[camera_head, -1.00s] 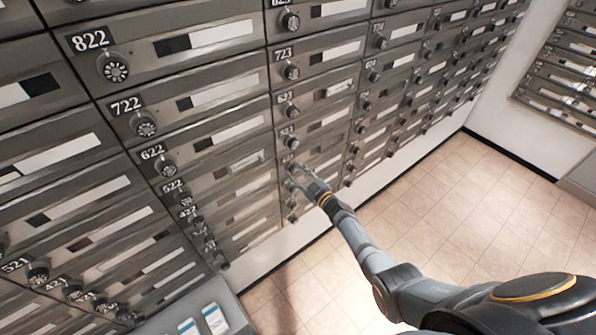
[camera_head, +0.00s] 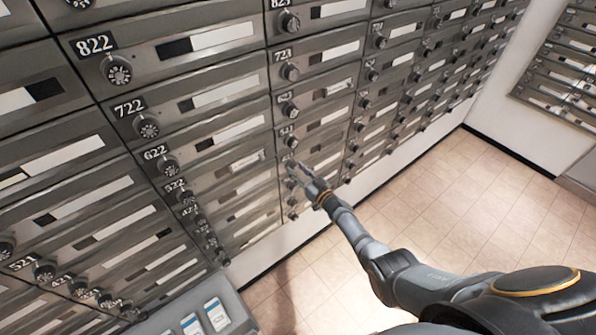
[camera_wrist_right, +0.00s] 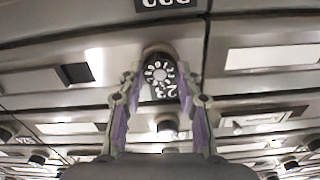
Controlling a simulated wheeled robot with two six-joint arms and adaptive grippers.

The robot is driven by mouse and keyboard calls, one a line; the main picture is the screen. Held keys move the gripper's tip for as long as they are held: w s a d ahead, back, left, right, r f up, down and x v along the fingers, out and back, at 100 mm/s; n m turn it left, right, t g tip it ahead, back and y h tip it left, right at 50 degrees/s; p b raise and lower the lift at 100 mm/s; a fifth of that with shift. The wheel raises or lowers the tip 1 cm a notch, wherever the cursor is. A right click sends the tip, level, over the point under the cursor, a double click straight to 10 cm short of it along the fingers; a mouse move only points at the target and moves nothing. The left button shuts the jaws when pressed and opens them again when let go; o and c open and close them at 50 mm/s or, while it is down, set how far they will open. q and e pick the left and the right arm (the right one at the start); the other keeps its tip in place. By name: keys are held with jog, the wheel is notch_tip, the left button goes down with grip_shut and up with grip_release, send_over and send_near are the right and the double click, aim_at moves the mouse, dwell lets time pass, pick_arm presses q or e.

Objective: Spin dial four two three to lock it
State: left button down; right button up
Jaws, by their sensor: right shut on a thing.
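My right gripper (camera_head: 297,172) reaches the lower part of the mailbox column headed 823 and 723. In the right wrist view its two fingers (camera_wrist_right: 160,72) are closed around a round dark dial with white digits (camera_wrist_right: 159,68), one fingertip on each side. In the head view the gripper largely covers this dial. My left gripper is in neither view.
Dials 723 (camera_head: 290,71) and 722 (camera_head: 147,126) sit on neighbouring mailbox doors. Other dials crowd close around the gripper. A counter with white-and-blue cards (camera_head: 217,314) stands at the bottom. The tiled floor (camera_head: 450,210) is open to the right.

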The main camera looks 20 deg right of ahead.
dwell(0.3)
jog(key=o, duration=1.2)
jog(key=shift+c, duration=0.2)
jog(key=shift+s+f, duration=0.1)
jog(key=v, duration=1.1)
jog(key=shift+s+d, duration=0.15)
jog(key=shift+s, duration=0.25)
